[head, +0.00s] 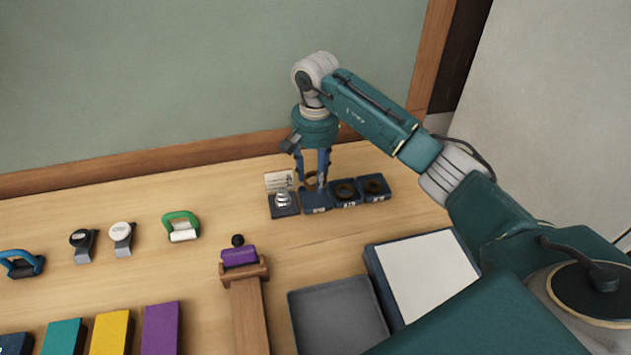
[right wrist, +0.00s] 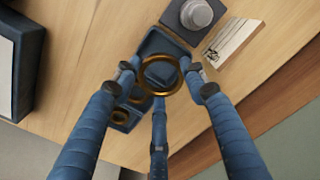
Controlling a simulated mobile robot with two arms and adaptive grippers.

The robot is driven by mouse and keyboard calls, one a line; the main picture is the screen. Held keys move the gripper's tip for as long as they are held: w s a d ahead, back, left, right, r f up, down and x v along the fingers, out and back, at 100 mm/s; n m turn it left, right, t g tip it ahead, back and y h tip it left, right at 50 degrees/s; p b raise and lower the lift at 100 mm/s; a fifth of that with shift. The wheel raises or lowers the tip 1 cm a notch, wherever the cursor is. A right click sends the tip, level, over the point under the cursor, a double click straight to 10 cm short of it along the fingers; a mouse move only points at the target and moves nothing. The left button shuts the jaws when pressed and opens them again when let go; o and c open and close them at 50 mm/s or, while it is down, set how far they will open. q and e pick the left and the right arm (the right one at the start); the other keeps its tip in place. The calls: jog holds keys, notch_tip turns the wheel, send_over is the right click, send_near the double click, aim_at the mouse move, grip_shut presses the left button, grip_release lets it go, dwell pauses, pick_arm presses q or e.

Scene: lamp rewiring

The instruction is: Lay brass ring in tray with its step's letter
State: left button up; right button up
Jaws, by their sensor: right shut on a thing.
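My right gripper (head: 315,181) is shut on a brass ring (right wrist: 146,90), which shows between its blue fingers (right wrist: 160,77) in the right wrist view. It holds the ring over the leftmost of three small dark blue trays (head: 317,208). The gap between ring and tray is hard to judge. The middle tray (head: 348,203) and the right tray (head: 378,197) each hold a dark ring-shaped piece. The trays bear small labels on their fronts, too small to read surely. My left gripper is not in view.
A dark block with a silver knob (head: 283,200) and a small card (head: 278,181) stand just left of the trays. A purple piece (head: 240,256) on a wooden stand, a grey tray (head: 338,318) and a white-topped box (head: 425,272) are nearer. Table between is clear.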

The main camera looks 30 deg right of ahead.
notch_tip(320, 180, down, 4)
jog(key=shift+r+p, duration=0.1)
jog(key=shift+p, duration=0.4)
jog(key=shift+f+b, duration=0.6)
jog(key=shift+b, duration=0.1)
jog(key=o, duration=1.2)
jog(key=shift+r+p, duration=0.5)
jog(key=shift+p, duration=0.05)
notch_tip(320, 180, up, 12)
jog(key=b, duration=0.3)
jog(key=shift+r+b, duration=0.15)
jog(key=shift+b, duration=0.2)
